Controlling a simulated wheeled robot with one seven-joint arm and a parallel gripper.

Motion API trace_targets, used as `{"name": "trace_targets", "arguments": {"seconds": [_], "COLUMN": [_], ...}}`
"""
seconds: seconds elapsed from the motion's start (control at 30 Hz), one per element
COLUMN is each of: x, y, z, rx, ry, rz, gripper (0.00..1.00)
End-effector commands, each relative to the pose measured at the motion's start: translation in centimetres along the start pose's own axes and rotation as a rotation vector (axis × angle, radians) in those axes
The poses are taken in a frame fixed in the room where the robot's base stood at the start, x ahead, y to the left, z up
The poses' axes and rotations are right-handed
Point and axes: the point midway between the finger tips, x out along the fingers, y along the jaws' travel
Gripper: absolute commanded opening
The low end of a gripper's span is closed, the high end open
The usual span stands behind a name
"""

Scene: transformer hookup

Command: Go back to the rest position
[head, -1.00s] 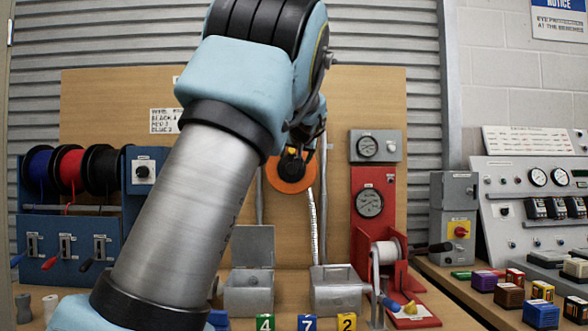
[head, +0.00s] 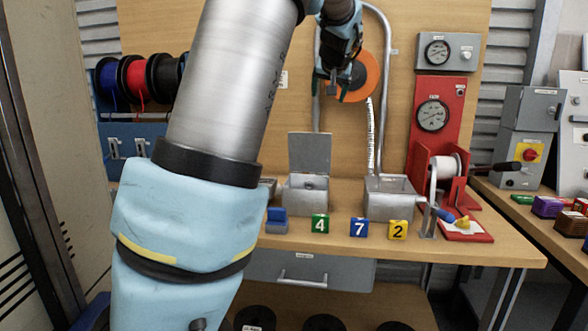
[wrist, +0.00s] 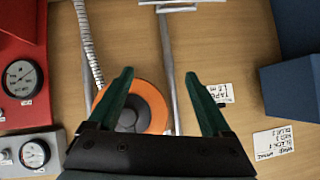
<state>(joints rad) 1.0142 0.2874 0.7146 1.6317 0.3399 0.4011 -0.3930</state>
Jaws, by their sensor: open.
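My gripper (head: 333,82) is raised in front of the wooden back panel, at the upper middle of the head view. In the wrist view its two green fingers (wrist: 160,95) are spread wide with nothing between them. Behind it is an orange disc (head: 366,76) on the panel, also in the wrist view (wrist: 150,104); the left finger covers part of it. My arm crosses the left and middle of the head view and hides part of the panel and bench.
Wire spools (head: 131,82) stand at left. A grey switch box (head: 526,130) is at right. A conduit (head: 384,90) runs up the panel.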

Motion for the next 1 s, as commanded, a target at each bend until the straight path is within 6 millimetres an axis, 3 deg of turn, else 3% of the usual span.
{"name": "trace_targets", "arguments": {"seconds": [0.03,0.13,0.23,0.4,0.5,0.6,0.7,0.83,1.0], "x": [0.5,0.8,-0.2,-4.4,-7.6,-10.4,-12.3,-13.4,-13.5], "y": [-2.2,-4.7,-6.4,-7.8,-8.0,-7.8,-7.7,-7.5,-7.4], "z": [3.1,10.0,16.7,27.3,32.5,36.5,39.0,40.4,40.6], "rx": [-0.023,-0.056,-0.086,-0.128,-0.146,-0.158,-0.164,-0.169,-0.167], "ry": [-0.077,-0.220,-0.353,-0.558,-0.657,-0.733,-0.781,-0.808,-0.810], "rz": [-0.001,0.017,0.041,0.085,0.109,0.128,0.139,0.146,0.147], "gripper": [0.83,0.83,0.83,0.83,0.83,0.83,0.83,0.83,0.83]}}
